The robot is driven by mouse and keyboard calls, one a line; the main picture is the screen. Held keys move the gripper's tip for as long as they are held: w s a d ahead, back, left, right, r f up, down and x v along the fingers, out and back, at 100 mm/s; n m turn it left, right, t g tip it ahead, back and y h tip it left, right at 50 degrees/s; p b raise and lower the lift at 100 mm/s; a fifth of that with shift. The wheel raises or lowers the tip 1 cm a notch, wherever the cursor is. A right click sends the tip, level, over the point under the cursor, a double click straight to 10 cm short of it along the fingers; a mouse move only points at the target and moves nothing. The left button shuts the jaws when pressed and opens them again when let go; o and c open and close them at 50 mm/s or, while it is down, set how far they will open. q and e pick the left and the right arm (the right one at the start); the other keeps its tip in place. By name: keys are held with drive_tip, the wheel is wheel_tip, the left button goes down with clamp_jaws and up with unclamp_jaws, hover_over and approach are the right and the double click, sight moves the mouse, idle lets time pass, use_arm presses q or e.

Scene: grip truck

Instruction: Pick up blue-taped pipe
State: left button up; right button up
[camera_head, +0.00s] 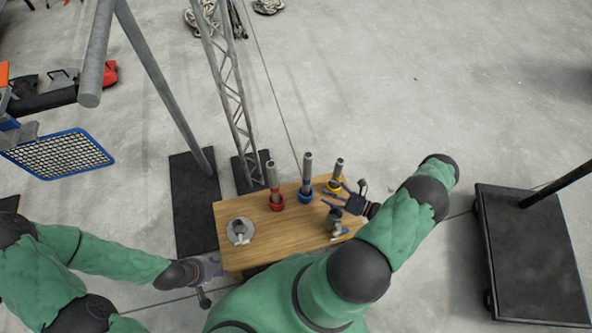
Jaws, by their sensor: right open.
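A metal fitting on a round plate (240,231) sits at the table's left, and another clamp-like part (335,222) lies at the right. A truss (228,85) and a stand pole (165,85) rise behind the table. A black wheeled base (525,260) stands at right.

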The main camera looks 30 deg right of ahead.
sight(306, 177)
drive_tip(key=x, duration=0.1)
drive_tip(key=b+x, duration=0.1)
drive_tip(key=x, duration=0.1)
drive_tip(key=d+x, duration=0.1)
drive_tip(key=x, duration=0.1)
drive_tip(key=shift+w+a+r, duration=0.1)
drive_tip(key=shift+w+a, duration=0.05)
drive_tip(key=shift+w, duration=0.3)
drive_tip(key=shift+r+b+x, duration=0.15)
drive_tip(key=shift+b+x, duration=0.5)
drive_tip(key=shift+x, duration=0.7)
drive_tip(key=shift+r+b+x, duration=0.15)
drive_tip(key=shift+b+x, duration=0.45)
drive_tip(key=shift+x, duration=0.75)
